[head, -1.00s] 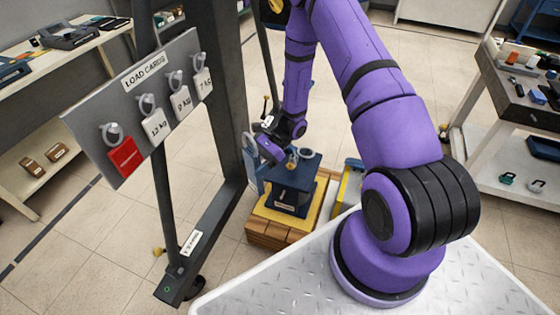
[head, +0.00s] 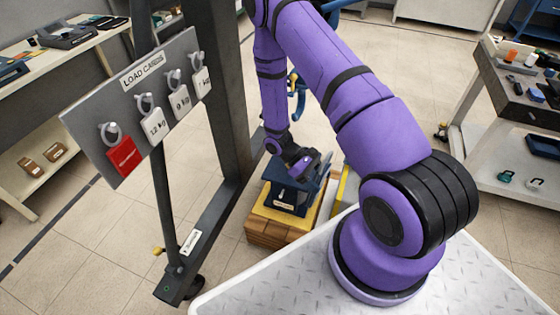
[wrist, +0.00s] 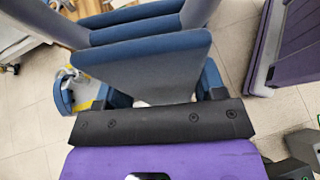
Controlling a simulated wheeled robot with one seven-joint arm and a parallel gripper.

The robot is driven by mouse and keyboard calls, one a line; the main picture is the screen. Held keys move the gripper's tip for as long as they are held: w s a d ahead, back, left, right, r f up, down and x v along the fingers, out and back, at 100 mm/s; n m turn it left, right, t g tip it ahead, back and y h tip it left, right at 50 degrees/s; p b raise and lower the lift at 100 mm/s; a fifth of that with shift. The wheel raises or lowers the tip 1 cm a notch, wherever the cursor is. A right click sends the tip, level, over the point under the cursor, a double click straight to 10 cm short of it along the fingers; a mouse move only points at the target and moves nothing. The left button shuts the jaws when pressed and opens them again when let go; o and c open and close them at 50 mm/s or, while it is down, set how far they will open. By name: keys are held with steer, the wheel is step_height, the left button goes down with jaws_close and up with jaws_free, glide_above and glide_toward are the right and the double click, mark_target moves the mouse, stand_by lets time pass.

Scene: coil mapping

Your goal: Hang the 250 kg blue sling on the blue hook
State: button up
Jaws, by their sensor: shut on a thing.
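My gripper (head: 297,163) is in the middle of the head view, above and beside a dark blue block (head: 284,194) with a label. In the wrist view, a wide blue band (wrist: 150,65), which looks like the blue sling, fills the space in front of my gripper. My gripper is shut on it. Curved blue-grey lengths cross the top of that view. The blue hook (head: 298,98), with a yellow part, appears behind my forearm in the head view, apart from my gripper. The sling's weight marking is not readable.
The block stands on a yellow-topped wooden base (head: 266,232). A dark upright frame (head: 220,110) stands left of it, with a load-card board (head: 140,100) in front. A bench (head: 510,100) is at the right. Open floor lies behind my arm.

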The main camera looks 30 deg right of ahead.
steer(key=w+d+f+n+t+h, duration=0.1)
steer(key=w+d+n+t+h, duration=0.15)
steer(key=w+n+t, duration=0.3)
steer(key=w+d+f+n+t+h, duration=0.1)
steer(key=w+n+t+h, duration=0.3)
steer(key=w+n, duration=0.15)
steer(key=w+a+f+n+t+y, duration=0.3)
steer(key=w+a+f+n+t, duration=0.25)
steer(key=w+n+t, duration=0.35)
steer(key=shift+n+g, duration=0.3)
steer(key=shift+g, duration=0.05)
steer(key=shift+w+d+r, duration=0.15)
steer(key=shift+w+d, duration=0.3)
steer(key=shift+d, duration=0.3)
steer(key=shift+w+d+r, duration=0.15)
steer(key=shift+w+d, duration=0.3)
steer(key=shift+d, duration=0.25)
steer(key=shift+w+d+r, duration=0.15)
steer(key=shift+w+d, duration=0.3)
steer(key=shift+d, duration=0.4)
steer(key=w+d+f, duration=0.2)
steer(key=w+d, duration=0.3)
steer(key=d, duration=0.2)
steer(key=shift+w, duration=0.25)
steer(key=shift+f+x, duration=0.25)
steer(key=shift+x, duration=1.2)
steer(key=shift+s+a, duration=0.1)
